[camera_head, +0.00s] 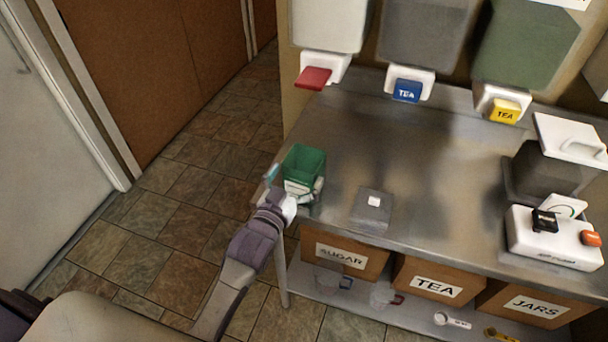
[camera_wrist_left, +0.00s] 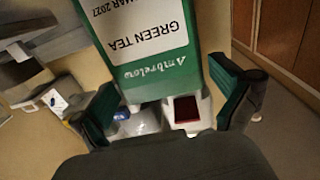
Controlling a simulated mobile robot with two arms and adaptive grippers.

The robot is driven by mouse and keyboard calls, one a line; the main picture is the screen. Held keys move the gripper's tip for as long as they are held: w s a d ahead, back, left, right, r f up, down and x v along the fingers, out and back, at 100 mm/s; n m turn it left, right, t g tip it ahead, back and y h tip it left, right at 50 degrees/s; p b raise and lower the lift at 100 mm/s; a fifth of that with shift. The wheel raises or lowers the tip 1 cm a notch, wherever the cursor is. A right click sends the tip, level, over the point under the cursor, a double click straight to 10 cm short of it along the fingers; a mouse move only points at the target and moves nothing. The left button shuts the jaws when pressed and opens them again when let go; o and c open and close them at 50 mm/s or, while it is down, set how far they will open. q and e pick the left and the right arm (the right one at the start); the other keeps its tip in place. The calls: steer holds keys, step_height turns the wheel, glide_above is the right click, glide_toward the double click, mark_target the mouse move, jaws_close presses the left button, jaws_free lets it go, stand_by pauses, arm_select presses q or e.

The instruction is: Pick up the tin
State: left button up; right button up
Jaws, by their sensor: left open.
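The tin is a green, open-topped box (camera_head: 304,163) standing near the left end of the metal table. In the left wrist view the tin (camera_wrist_left: 150,50) shows a white label reading GREEN TEA, upside down. My left gripper (camera_head: 300,187) is at the tin's near side, low on it. In the left wrist view my left gripper (camera_wrist_left: 172,105) is open, with one green-padded finger on each side of the tin's lower part in the picture. I cannot tell whether the fingers touch it. My right gripper is not in view.
The metal table (camera_head: 410,205) has free room right of the tin. A small grey plate with a white block (camera_head: 374,201) lies there. A white scale (camera_head: 555,238) stands at the right. Dispensers with red (camera_head: 313,77), blue (camera_head: 407,90) and yellow (camera_head: 505,109) levers hang behind. Labelled boxes (camera_head: 436,280) sit below.

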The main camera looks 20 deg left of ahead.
mark_target(311, 151)
arm_select(q)
steer(key=w, duration=0.3)
steer(key=w+p, duration=0.1)
steer(key=shift+w+d+r, duration=0.15)
steer(key=shift+w+d, duration=0.05)
steer(key=shift+d, duration=0.05)
steer(key=c, duration=1.3)
steer(key=shift+r, duration=0.1)
steer(key=shift+c, duration=0.2)
